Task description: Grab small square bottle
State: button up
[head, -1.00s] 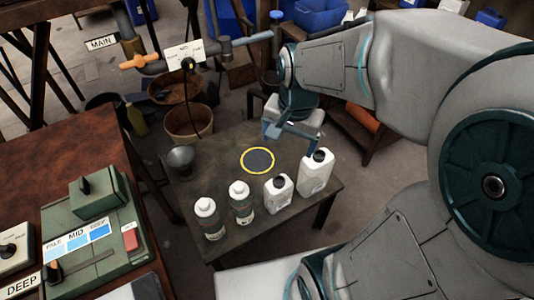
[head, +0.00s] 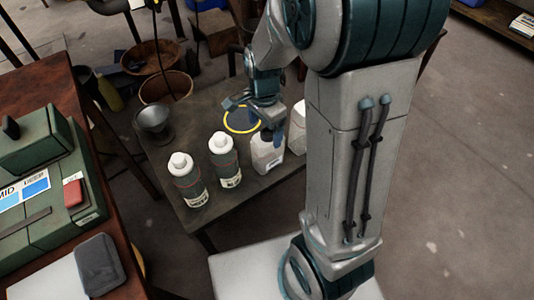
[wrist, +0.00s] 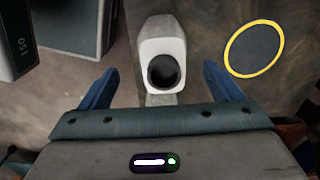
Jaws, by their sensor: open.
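The small square bottle (head: 266,158) is white with a pale label and stands upright on the dark table in the head view. My gripper (head: 252,118) is open above it, and one blue finger hides part of its top. In the wrist view the white bottle (wrist: 163,45) with its black cap appears between the open blue fingers of my gripper (wrist: 160,76), with gaps on both sides. I cannot tell whether the fingertips reach down beside it. The larger square bottle (head: 298,128) stands right of it, mostly hidden by my arm.
Two round white-capped bottles (head: 188,182) (head: 225,162) stand to the left on the table (head: 200,115). A yellow ring (head: 242,119) marks a dark disc behind the small bottle. A grey funnel-like cup (head: 154,122) stands at the back left. A green control box (head: 60,185) is at far left.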

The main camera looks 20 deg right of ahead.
aim_at(268, 137)
notch_tip(268, 137, down, 2)
jog(key=shift+f, duration=0.1)
jog(key=shift+w+d+f+b, duration=0.1)
jog(key=shift+d+f+b, duration=0.1)
jog(key=shift+f+b, duration=0.55)
jog(key=shift+w+d+f+b, duration=0.15)
jog(key=shift+f+b, duration=0.2)
jog(key=shift+f, duration=0.65)
jog(key=shift+w+d+f+b, duration=0.1)
jog(key=shift+d+f+b, duration=0.1)
jog(key=shift+f+b, duration=0.55)
jog(key=c, duration=1.1)
